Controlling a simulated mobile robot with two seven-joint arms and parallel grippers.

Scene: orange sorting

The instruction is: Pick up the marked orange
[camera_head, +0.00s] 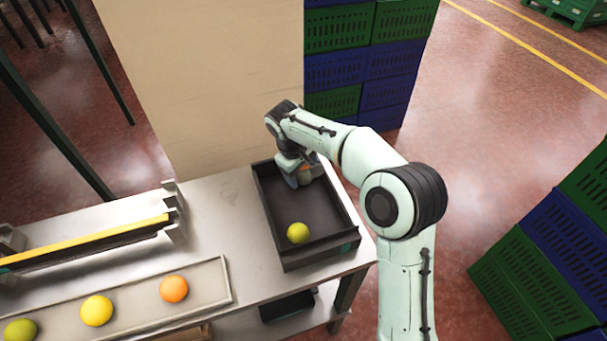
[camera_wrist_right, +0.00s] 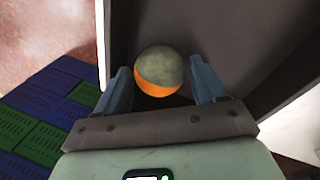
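A two-toned orange (camera_wrist_right: 160,72), grey-green on one side and bright orange on the other, lies in the dark tray (camera_head: 328,252) at its far end. My right gripper (camera_wrist_right: 162,88) is open above it, with one finger on each side of it in the right wrist view. Small gaps seem to show between the fingers and the fruit. In the head view my right gripper (camera_head: 300,178) mostly hides this orange. A yellow fruit (camera_head: 298,233) lies in the near part of the same tray. My left gripper is out of view.
The tray walls rise close around my right gripper. A pale trough (camera_head: 220,292) on the table holds an orange fruit (camera_head: 174,289), a yellow one (camera_head: 96,311) and a green one (camera_head: 20,331). A yellow-edged rail (camera_head: 90,243) lies behind. Green and blue crates (camera_head: 335,70) stand beyond.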

